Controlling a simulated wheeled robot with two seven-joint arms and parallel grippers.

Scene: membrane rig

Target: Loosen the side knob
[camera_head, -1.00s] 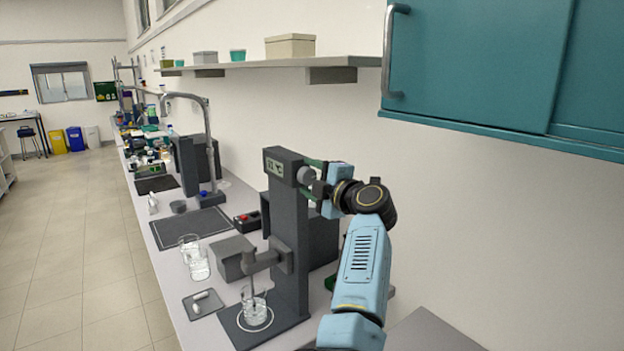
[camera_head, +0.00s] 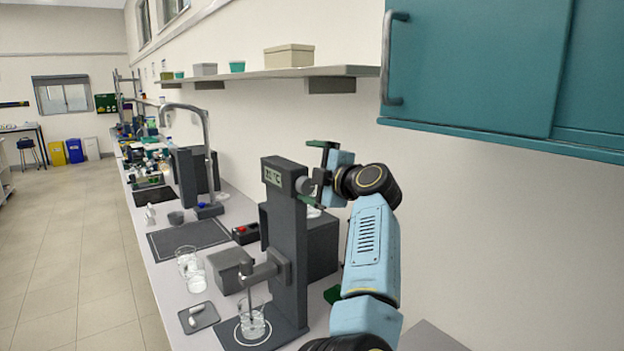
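The side knob (camera_head: 304,185) is a small grey round knob on the right side of the dark grey rig column (camera_head: 286,240), near its top beside a small display (camera_head: 272,177).
A teal cabinet (camera_head: 470,70) and a shelf (camera_head: 270,73) hang above. A dark box (camera_head: 320,245) stands behind the column. Glass beakers (camera_head: 194,275), a small tray (camera_head: 198,317) and a tap (camera_head: 207,150) are on the bench left of the rig.

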